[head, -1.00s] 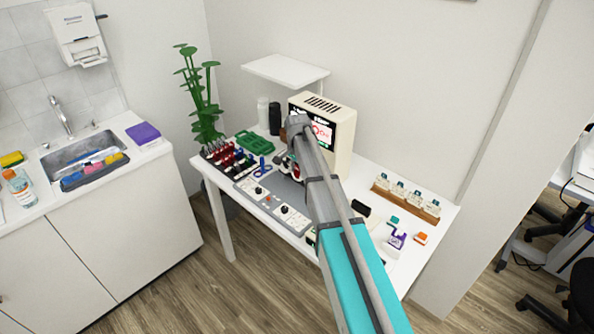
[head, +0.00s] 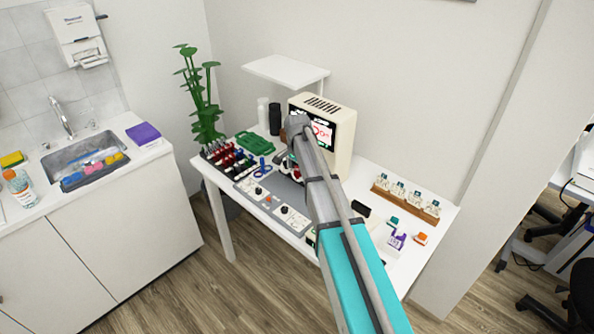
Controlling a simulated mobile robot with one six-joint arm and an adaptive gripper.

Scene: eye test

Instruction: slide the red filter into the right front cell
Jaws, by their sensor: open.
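I cannot make out the red filter for sure. Several small red pieces (head: 227,160) stand among dark ones in a row at the left end of the white table (head: 207,172). My arm crosses the middle of the table and ends over it beside the cream instrument. My gripper is hidden behind my own arm links, so I cannot see its fingers or anything between them. Small red and dark parts show just left of the arm, too small to name. I cannot make out the right front cell; my arm covers that part of the table.
A cream instrument (head: 343,140) with a screen stands at the back. A wooden rack (head: 405,201) with several white cards is at the right. Purple (head: 397,240) and orange (head: 421,239) pieces lie near the right edge. A grey panel (head: 283,208) with knobs lies in front.

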